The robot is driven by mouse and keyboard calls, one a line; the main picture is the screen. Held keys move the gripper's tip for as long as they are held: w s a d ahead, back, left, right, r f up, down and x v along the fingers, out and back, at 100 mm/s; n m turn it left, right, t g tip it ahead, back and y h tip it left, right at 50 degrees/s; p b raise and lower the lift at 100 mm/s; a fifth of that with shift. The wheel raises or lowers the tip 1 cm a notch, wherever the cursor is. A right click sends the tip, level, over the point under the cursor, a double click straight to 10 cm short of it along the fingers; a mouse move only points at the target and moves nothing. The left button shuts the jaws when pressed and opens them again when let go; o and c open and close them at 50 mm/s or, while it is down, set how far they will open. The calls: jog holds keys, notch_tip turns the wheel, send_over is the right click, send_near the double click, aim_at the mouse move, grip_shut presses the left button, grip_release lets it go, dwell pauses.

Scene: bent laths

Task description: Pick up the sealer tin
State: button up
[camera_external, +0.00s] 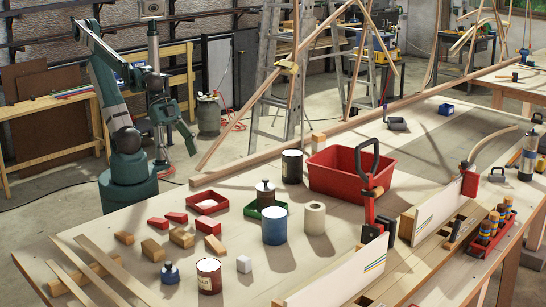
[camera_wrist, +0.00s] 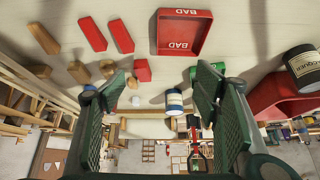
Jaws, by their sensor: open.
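No label reading "sealer" is legible, so I cannot tell which tin it is. In the external view a brown-red tin (camera_external: 209,275) with a label stands at the front, a blue tin (camera_external: 274,226) stands mid-bench, and a dark tin (camera_external: 292,167) stands behind. All are upright. In the wrist view a dark tin (camera_wrist: 306,66) has a label that seems to read "LACQUER", and a blue-and-white tin (camera_wrist: 174,101) shows between the fingers. My gripper (camera_external: 178,148) is open and empty, above and beyond the bench's far left edge; its fingers also show in the wrist view (camera_wrist: 160,88).
A red tray (camera_wrist: 186,12) marked "BAD" lies near red and wooden blocks (camera_external: 182,237). A pale roll (camera_external: 315,219), a red crate (camera_external: 335,180) and an upright clamp (camera_external: 368,195) stand to the right.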

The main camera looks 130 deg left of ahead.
jog(key=w+d+r+m+g+h+p, duration=0.1)
jog(key=w+d+r+p, duration=0.2)
jog(key=w, duration=0.4)
jog(key=w+d+r+m+p, duration=0.1)
jog(key=w+d+r, duration=0.1)
jog(key=w+r, duration=0.35)
jog(key=m+g+h+p, duration=0.25)
jog(key=m+p, duration=0.45)
jog(key=p, duration=0.5)
send_over(209, 264)
jog(key=s+a, duration=0.2)
notch_tip(209, 264, down, 14)
jog(key=shift+d+f, duration=0.1)
jog(key=shift+y, duration=0.25)
jog(key=shift+w+f, duration=0.1)
jog(key=shift+x, duration=1.15)
jog(key=shift+d+f, duration=0.1)
